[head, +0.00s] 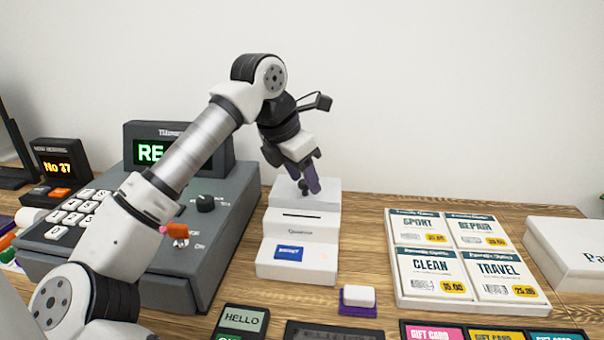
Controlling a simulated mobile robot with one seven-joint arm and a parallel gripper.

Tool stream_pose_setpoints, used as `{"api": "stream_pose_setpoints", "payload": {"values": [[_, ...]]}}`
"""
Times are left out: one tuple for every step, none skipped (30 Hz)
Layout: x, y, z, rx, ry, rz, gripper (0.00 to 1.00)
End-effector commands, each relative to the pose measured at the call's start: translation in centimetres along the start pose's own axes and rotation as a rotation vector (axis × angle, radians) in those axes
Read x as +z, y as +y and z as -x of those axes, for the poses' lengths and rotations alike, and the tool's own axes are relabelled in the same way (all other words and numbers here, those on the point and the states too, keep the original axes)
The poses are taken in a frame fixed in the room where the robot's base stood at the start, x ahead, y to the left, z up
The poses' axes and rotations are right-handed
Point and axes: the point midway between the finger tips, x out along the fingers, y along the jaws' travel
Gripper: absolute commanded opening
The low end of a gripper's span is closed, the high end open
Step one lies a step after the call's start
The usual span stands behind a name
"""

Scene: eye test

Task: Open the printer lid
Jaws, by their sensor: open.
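A small white receipt printer (325,228) stands on the wooden counter in the middle of the head view. It has a dark slot across its upper face and a blue label low on its front. The raised back part of its top looks like the lid, and it appears closed. My gripper (309,190) points down just above or at this back part. Its fingers partly hide the top, and I cannot tell whether they touch it. My gripper is open with nothing seen between the fingers.
A grey cash register (240,200) stands close on the printer's left. A card rack (400,276) with several cards and a white box (566,254) are on the right. A white block on a purple base (359,299) and a HELLO card terminal (242,320) lie in front.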

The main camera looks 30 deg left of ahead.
Motion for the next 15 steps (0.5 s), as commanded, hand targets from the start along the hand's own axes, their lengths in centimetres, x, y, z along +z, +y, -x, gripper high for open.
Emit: {"api": "stream_pose_setpoints", "payload": {"values": [[0.01,-0.01,-0.13,0.000,0.000,0.000,0.46],[0.01,0.00,-0.17,0.000,-0.001,0.000,0.46],[0.01,0.00,-0.19,0.000,-0.001,0.000,0.46],[0.01,0.00,-0.19,0.000,-0.001,0.000,0.46],[0.01,0.01,-0.19,0.000,-0.001,0.000,0.46],[0.01,0.01,-0.18,0.000,-0.001,0.000,0.46],[0.00,0.01,-0.18,0.000,-0.001,0.000,0.46],[0.00,0.01,-0.17,0.000,-0.001,0.000,0.46],[0.00,0.01,-0.17,0.000,0.000,0.000,0.42],[0.00,0.01,-0.16,0.000,0.000,0.000,0.38],[0.00,0.01,-0.16,0.000,0.000,0.000,0.34],[0.00,0.01,-0.16,0.000,0.000,0.000,0.29],[0.00,0.01,-0.15,0.000,0.000,0.000,0.25],[0.00,0.02,-0.15,0.000,0.000,0.000,0.21],[0.00,0.01,-0.15,0.000,0.000,0.000,0.16]]}}
